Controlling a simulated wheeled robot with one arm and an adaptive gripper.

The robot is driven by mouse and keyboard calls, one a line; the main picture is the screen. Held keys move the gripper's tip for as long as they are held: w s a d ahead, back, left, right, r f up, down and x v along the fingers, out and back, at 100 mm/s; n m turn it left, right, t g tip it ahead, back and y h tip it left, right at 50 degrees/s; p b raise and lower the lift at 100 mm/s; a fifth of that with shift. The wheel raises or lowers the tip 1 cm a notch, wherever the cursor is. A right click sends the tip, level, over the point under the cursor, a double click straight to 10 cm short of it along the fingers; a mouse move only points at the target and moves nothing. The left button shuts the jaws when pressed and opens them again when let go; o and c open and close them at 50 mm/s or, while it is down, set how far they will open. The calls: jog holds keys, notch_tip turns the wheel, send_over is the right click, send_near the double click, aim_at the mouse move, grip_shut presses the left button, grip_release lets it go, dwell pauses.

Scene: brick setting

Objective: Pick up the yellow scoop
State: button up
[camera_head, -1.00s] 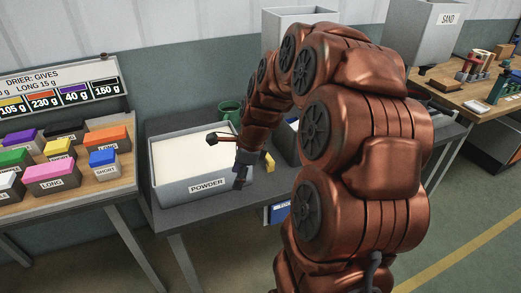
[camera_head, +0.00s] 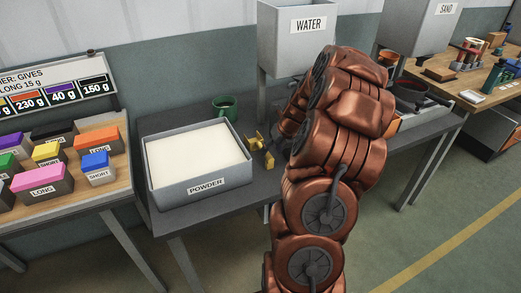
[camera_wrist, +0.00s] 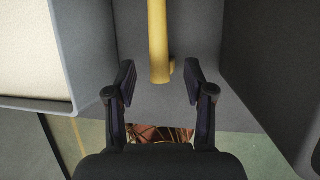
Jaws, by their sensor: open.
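My gripper (camera_wrist: 160,72) is open, one finger on each side of the handle's end, with gaps on both sides. The scoop's bowl is outside the wrist view. My gripper is hidden behind my arm in the head view.
A green mug (camera_head: 225,107) stands behind the powder tray. A grey wall (camera_wrist: 275,70) rises to the right in the wrist view, with the tray close on the left. A WATER bin (camera_head: 297,45) stands behind. Colored blocks (camera_head: 45,178) fill the left table.

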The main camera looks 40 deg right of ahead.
aim_at(268, 153)
jog(key=shift+p+x, duration=0.95)
jog(key=shift+x, duration=1.6)
jog(key=shift+w, duration=0.1)
jog(key=shift+r, duration=0.1)
grip_shut()
